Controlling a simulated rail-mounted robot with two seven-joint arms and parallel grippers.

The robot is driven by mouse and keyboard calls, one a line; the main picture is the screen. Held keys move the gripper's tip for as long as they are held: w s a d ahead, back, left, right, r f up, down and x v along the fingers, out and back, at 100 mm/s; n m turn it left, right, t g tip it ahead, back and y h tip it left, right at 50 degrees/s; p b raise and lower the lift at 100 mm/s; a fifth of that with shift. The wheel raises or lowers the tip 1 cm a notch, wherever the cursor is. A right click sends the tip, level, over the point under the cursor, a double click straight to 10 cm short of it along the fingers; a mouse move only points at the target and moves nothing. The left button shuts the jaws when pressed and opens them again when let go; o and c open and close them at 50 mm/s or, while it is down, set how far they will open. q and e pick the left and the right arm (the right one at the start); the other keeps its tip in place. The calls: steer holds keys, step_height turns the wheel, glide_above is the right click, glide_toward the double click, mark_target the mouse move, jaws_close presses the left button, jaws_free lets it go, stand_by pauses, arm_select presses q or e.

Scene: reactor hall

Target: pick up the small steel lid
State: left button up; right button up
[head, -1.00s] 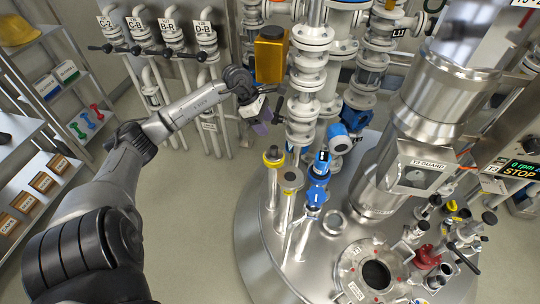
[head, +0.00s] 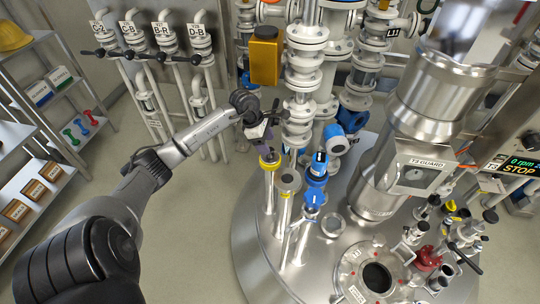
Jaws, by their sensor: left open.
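My left gripper (head: 266,139) is open and small in the picture. It is just above the post with a yellow collar and dark top (head: 270,159), and I cannot tell whether it touches it. A small round steel piece (head: 332,225) lies on the vessel top, right of the blue-capped post. It may be the small steel lid, but I cannot tell for sure. A grey, disc-topped post (head: 287,181) stands between the gripper and that piece. My right gripper is not in view.
Blue fittings (head: 317,169) stand close to the right of the posts. White flanged piping (head: 303,85) and a yellow box (head: 265,55) rise behind the gripper. The tall steel column (head: 432,95) and an open round port (head: 376,277) are further right.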

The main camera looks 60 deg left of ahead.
arm_select(q)
steer(key=x, duration=0.4)
steer(key=shift+d+b, duration=0.1)
steer(key=shift+b, duration=0.25)
steer(key=shift+c, duration=0.3)
jaws_close()
